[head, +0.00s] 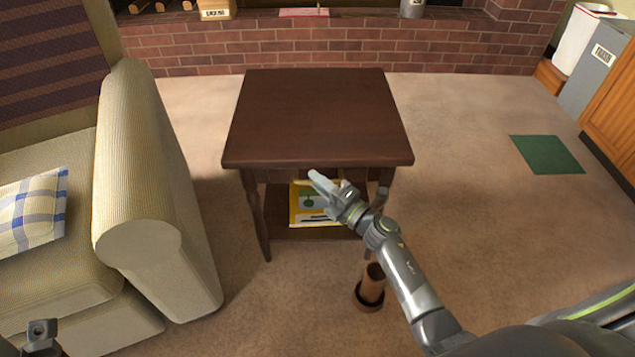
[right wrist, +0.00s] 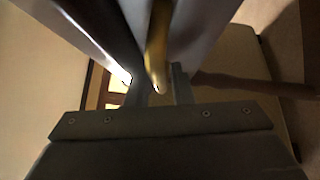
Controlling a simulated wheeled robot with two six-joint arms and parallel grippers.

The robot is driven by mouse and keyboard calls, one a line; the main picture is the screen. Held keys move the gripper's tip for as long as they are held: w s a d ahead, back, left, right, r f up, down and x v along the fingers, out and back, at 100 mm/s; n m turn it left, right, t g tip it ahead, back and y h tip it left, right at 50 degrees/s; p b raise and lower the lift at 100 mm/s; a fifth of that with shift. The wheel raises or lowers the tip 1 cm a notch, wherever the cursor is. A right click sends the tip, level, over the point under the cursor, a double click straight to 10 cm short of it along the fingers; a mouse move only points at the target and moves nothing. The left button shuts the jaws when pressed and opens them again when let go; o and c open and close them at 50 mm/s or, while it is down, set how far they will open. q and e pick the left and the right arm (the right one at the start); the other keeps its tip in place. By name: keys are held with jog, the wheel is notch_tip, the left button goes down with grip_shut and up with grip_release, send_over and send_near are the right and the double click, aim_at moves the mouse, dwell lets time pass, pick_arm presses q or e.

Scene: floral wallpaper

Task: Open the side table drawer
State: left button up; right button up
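The dark brown wooden side table (head: 318,115) stands in the middle of the head view. Its drawer front is mostly hidden below the overhanging top, so I cannot tell how far the drawer is out. My right gripper (head: 322,183) is just below the table's front edge, near the middle. In the right wrist view a brass-coloured bar (right wrist: 158,50), perhaps the drawer handle, lies between the fingers of my right gripper (right wrist: 160,88). I cannot tell whether they clamp it. A small grey part of my left gripper (head: 42,332) shows at the bottom left corner.
A yellow-green book (head: 310,203) lies on the table's lower shelf. A beige armchair (head: 150,190) stands close on the left. A brown cylindrical object (head: 371,287) stands on the floor by my right arm. The carpet (head: 470,140) right of the table is mostly clear.

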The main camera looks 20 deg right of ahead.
jog(key=shift+w+a, duration=0.15)
jog(key=shift+w, duration=0.05)
grip_shut()
jog(key=shift+s, duration=0.15)
